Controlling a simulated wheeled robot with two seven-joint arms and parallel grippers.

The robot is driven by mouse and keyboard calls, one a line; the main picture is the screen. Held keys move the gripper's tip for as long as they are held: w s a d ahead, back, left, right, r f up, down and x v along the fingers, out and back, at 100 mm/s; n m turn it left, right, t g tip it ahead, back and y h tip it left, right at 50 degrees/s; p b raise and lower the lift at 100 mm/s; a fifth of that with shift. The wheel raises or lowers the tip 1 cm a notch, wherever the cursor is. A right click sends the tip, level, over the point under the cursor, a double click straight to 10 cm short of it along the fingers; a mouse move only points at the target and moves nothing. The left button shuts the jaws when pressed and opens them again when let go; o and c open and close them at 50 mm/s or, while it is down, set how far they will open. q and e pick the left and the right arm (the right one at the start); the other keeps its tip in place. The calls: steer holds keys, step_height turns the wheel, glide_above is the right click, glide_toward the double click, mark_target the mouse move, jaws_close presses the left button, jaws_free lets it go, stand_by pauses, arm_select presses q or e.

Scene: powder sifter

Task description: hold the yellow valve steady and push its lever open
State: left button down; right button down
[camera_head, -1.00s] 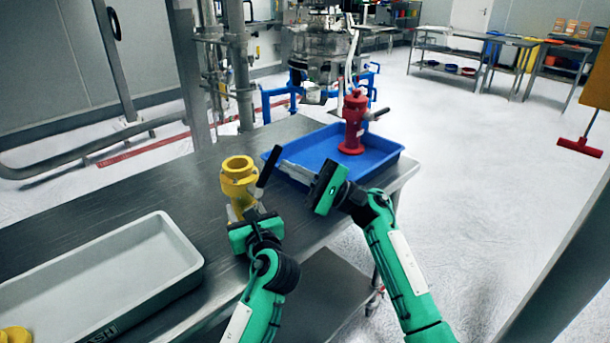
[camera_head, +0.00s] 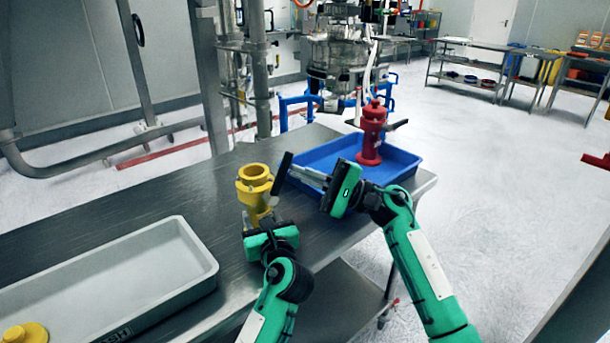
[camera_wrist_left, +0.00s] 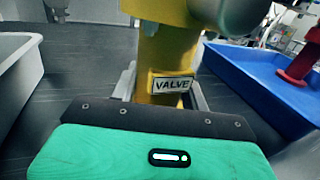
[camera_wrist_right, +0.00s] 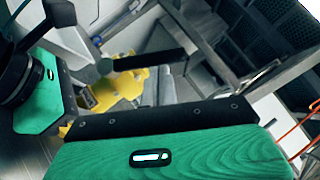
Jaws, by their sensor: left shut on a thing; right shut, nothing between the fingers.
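The yellow valve (camera_head: 254,190) stands upright on the steel table. Its black lever handle (camera_head: 282,174) sticks up at its right side. My left gripper (camera_head: 262,217) is shut on the valve's lower body; the left wrist view shows the body with a VALVE label (camera_wrist_left: 172,84) between the fingers. My right gripper (camera_head: 296,168) is shut and empty, its fingertips close beside the lever on the right. I cannot tell whether they touch it. The right wrist view shows the black lever (camera_wrist_right: 150,60) just past the fingers and the valve (camera_wrist_right: 120,92) behind.
A blue tray (camera_head: 402,162) holding a red valve (camera_head: 371,135) stands behind my right gripper. A grey tray (camera_head: 190,272) with a yellow part (camera_head: 25,333) in it lies at the front left. Bare steel tabletop (camera_head: 170,200) lies left of the yellow valve.

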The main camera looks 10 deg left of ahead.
arm_select(q)
steer(key=shift+f, duration=0.1)
arm_select(e)
steer(key=shift+s+a+r, duration=0.1)
steer(key=shift+s+r, duration=0.05)
steer(key=w+v, duration=0.1)
steer(key=v, duration=0.5)
steer(key=w+f+v, duration=0.1)
steer(key=v, duration=0.6)
steer(key=shift+w+a+f, duration=0.25)
steer(key=shift+w+f, duration=0.05)
steer(key=shift+w, duration=0.05)
arm_select(q)
steer(key=c, duration=0.7)
jaws_free()
steer(key=shift+o, duration=0.2)
